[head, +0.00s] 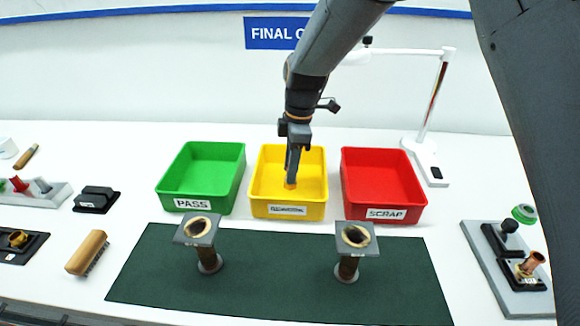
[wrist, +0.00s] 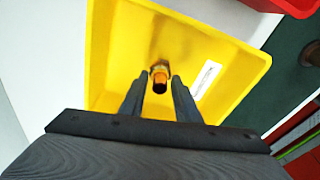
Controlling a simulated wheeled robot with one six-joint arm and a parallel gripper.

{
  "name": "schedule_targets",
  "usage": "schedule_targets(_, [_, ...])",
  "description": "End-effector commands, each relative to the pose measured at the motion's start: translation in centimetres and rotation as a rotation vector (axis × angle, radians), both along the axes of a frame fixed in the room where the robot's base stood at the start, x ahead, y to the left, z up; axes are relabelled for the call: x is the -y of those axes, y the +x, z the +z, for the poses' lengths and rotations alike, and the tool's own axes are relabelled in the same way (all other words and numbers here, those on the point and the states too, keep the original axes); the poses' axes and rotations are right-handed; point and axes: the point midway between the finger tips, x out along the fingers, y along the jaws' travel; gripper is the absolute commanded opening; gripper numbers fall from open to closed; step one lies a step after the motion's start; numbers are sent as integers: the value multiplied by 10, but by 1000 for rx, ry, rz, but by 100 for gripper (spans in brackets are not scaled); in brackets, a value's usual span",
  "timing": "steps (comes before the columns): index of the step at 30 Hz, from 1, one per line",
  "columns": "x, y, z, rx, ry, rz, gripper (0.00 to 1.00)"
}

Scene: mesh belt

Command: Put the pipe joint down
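The copper-coloured pipe joint (wrist: 160,79) is between my gripper's fingertips in the wrist view, its dark open end facing the camera. The bin also fills much of the wrist view (wrist: 112,50). Whether the joint touches the bin floor cannot be told.
A green PASS bin (head: 221,200) stands to the left and a red SCRAP bin (head: 414,210) to the right. Two stands with square tops (head: 197,229) (head: 357,238) are on the dark green mat (head: 275,285) in front. A white lamp-like stand (head: 432,100) rises behind the red bin.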

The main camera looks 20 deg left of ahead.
Motion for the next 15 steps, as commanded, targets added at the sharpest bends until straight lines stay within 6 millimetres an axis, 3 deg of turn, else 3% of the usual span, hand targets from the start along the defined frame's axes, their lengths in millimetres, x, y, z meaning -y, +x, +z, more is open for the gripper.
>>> schedule_targets(10, [0, 0, 2, 1, 0, 0, 35])
schedule_targets(15, [1, 2, 17, 3, 3, 1, 35])
